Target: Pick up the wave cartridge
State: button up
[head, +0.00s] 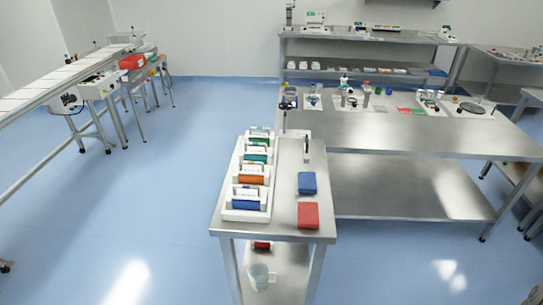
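A white rack (245,216) stands along the left side of a narrow steel table and holds several cartridges in a row. The nearest is a blue cartridge (246,204), with an orange cartridge (251,180) behind it. Farther back are a teal cartridge (256,157) and a green one, partly hidden by those in front. White parts with small markings sit between them. The markings are too small to read, so I cannot tell which is the wave cartridge. My gripper is not in view.
The narrow table (286,215) also carries a blue block (307,183), a red block (308,215) and a small dark upright item (306,147). A wide steel bench (400,132) stands behind right. A conveyor (50,80) runs at left. Blue floor (150,190) is open left of the table.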

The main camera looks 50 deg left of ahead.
aim_at(265, 156)
jog(key=z, duration=1.3)
jog(key=k, duration=1.85)
jog(key=u, duration=0.85)
